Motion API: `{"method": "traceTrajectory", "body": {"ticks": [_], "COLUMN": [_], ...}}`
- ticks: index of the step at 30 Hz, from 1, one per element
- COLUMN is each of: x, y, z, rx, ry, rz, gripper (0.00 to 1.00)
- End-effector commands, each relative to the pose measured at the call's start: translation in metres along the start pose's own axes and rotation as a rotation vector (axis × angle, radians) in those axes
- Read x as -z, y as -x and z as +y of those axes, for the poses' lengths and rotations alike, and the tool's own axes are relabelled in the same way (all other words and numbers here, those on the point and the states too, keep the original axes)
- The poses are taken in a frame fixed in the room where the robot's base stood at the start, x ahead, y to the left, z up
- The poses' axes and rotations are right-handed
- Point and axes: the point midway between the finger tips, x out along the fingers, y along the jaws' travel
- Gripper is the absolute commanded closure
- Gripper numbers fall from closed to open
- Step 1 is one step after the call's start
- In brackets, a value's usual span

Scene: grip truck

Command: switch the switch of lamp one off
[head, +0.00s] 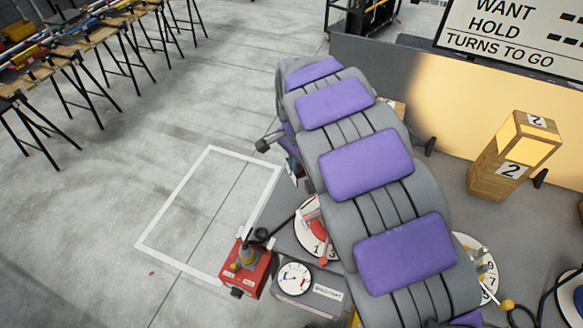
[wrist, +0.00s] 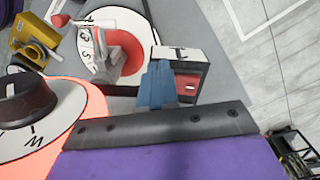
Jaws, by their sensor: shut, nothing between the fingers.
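In the wrist view my gripper (wrist: 158,84) shows as a narrow blue pair of fingers, shut and empty, rising past a dark bar. Just beyond and to the right of the fingers is a box (wrist: 178,57) with a white top and a dark mark that looks like a 1. Its side carries a red patch (wrist: 189,87) that may be the switch. The fingers overlap the box in the picture; I cannot tell whether they touch it. In the head view my grey and purple arm hides the gripper. A wooden lamp marked 2 (head: 507,169) stands at the right.
A white dial with a red centre (wrist: 118,62) lies left of the box. A red box (head: 246,268) and a gauge box (head: 309,290) stand left of my arm. Trestle tables (head: 75,50) are at the far left. The floor inside the white outline (head: 148,243) is clear.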

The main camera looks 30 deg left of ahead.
Motion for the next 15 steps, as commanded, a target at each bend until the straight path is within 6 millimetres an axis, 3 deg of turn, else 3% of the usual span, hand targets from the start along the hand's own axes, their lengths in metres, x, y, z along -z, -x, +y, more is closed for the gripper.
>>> {"method": "traceTrajectory", "body": {"ticks": [8, 15], "x": [0.000, 0.000], "y": [0.001, 0.018], "z": [0.001, 0.002], "rx": [-0.003, -0.001], "ry": [0.000, -0.001], "rz": [-0.001, 0.000], "gripper": [1.00, 1.00]}}
